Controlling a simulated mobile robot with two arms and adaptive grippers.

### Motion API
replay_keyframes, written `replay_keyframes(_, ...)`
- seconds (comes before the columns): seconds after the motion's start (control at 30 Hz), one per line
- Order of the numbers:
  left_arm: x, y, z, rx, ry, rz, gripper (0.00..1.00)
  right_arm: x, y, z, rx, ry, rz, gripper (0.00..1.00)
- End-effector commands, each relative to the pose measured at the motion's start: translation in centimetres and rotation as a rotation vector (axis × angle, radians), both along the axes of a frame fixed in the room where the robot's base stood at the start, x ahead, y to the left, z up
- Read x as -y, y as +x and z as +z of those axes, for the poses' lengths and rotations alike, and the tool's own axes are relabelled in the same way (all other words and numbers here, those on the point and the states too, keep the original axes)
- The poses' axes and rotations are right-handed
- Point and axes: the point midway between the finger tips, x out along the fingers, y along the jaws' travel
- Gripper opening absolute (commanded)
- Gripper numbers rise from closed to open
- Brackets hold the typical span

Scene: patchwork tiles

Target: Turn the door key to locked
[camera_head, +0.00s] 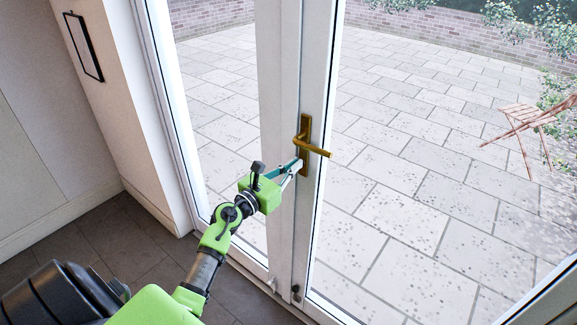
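A white-framed glass door (312,85) carries a brass lock plate (305,133) with a lever handle (318,150) that points right. My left gripper (299,166) reaches in from the lower left, with its fingertips at the lower part of the plate, just below the lever. The key is not visible; the fingertips cover the spot where they meet the plate. I cannot tell whether the fingers are closed on anything. My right gripper does not show.
A cream wall (115,110) with a dark frame (84,46) stands at the left. Dark floor tiles (130,240) lie in front of the door. Outside the glass are a paved patio (420,190) and a wooden folding chair (525,118).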

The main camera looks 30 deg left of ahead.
Motion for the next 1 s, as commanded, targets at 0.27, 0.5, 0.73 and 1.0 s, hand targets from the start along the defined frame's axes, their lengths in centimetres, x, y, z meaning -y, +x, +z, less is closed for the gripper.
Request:
replay_keyframes(0.27,0.1,0.0,0.0,-0.004,-0.027,-0.002,0.00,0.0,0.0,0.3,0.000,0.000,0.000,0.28)
replay_keyframes(0.5,-0.1,0.0,0.1,-0.015,-0.146,-0.003,0.00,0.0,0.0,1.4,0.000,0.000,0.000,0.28)
replay_keyframes(0.73,-0.2,0.0,0.1,-0.033,-0.345,-0.004,0.00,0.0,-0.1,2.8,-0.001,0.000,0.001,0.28)
replay_keyframes(1.0,-0.4,0.0,-0.1,-0.053,-0.604,-0.006,0.00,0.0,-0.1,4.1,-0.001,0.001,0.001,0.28)
